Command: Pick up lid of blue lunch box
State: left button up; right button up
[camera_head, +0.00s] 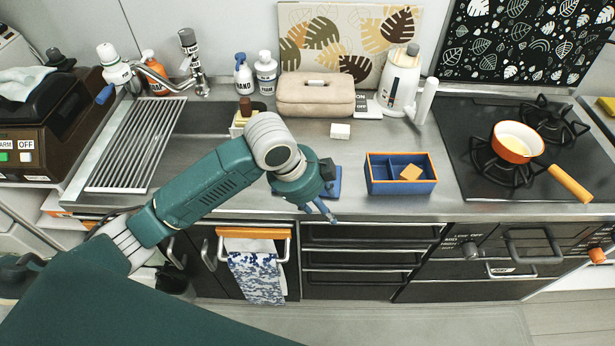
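The blue lunch box (374,187) stands uncovered on the steel counter. It has an orange rim, inner dividers and a yellow-orange piece in its right compartment. A flat blue piece (335,187), which looks like the lid, lies on the counter to the left of the box. My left gripper mostly hides it. My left gripper (326,211) points down over the counter's front part, at the flat blue piece. I cannot tell whether its fingers touch the piece or how far apart they are. My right gripper is not in view.
A beige bag (315,97), a small white block (340,131) and a white kettle (399,80) stand behind. An orange pan (517,143) sits on the stove at right, its handle pointing forward. A drying rack (137,143) lies left. The counter between bag and lunch box is mostly clear.

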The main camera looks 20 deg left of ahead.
pick_arm(q)
jog(key=w+a+r+m+y, duration=0.1)
jog(key=w+a+r+m, duration=0.4)
jog(key=w+a+r, duration=0.4)
jog(key=f, duration=0.1)
jog(key=d+f, duration=0.1)
jog(key=f, duration=0.2)
jog(key=shift+d+p, duration=0.25)
jog(key=shift+p, duration=0.15)
jog(key=x, duration=0.1)
jog(key=p+x, duration=0.1)
jog(key=x, duration=0.1)
jog(key=s+x, duration=0.1)
jog(key=shift+w+a+f+p, duration=0.2)
jog(key=shift+f+p, duration=0.2)
jog(key=shift+f, duration=0.15)
jog(key=shift+d+f, duration=0.1)
jog(key=shift+f, duration=0.25)
jog(key=shift+c, duration=0.5)
grip_shut()
